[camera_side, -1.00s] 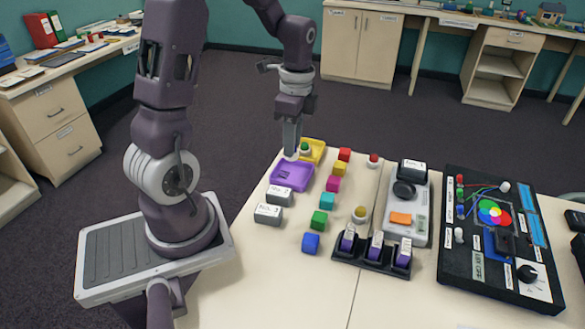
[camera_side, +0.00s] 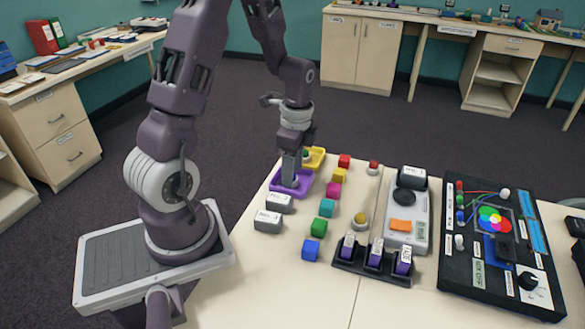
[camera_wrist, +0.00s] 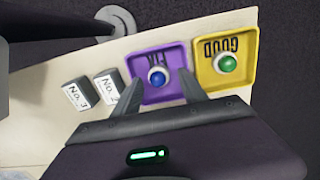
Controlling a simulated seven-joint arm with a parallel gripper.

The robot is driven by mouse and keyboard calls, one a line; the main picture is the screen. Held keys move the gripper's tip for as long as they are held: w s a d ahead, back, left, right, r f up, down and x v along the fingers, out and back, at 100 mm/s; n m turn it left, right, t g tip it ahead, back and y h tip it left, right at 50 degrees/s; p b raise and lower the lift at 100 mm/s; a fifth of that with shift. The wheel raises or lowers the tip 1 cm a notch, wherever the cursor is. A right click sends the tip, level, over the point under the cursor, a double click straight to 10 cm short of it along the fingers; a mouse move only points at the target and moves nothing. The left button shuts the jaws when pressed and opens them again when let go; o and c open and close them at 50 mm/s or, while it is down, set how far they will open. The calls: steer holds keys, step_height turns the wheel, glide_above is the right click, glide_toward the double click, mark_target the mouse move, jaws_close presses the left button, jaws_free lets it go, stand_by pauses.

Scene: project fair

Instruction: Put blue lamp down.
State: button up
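The blue lamp (camera_wrist: 157,77) stands in the purple tray (camera_wrist: 146,58) marked FIX, seen in the wrist view. My gripper (camera_wrist: 158,80) is open around it, one finger on each side, with gaps showing between the fingers and the lamp. In the side view my gripper (camera_side: 291,182) reaches down into the purple tray (camera_side: 277,186); the lamp's blue top is hard to make out there.
The yellow tray (camera_wrist: 248,72) marked GOOD holds a green lamp (camera_wrist: 227,63), right beside the purple tray. Two grey blocks (camera_side: 268,221) (camera_side: 279,203) stand close in front. Several coloured cubes, a black three-slot rack (camera_side: 345,263) and a black panel (camera_side: 450,270) lie to the right.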

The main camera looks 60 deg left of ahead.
step_height(320, 180, up, 12)
steer(key=s+d+r+n+t, duration=0.3)
steer(key=s+d, duration=0.3)
steer(key=d, duration=0.2)
steer(key=s+d+r+n+t, duration=0.3)
steer(key=s+d+r+n, duration=0.2)
steer(key=d, duration=0.4)
steer(key=shift+s+r+n, duration=0.25)
steer(key=shift+s+n, duration=0.25)
steer(key=shift+s, duration=0.25)
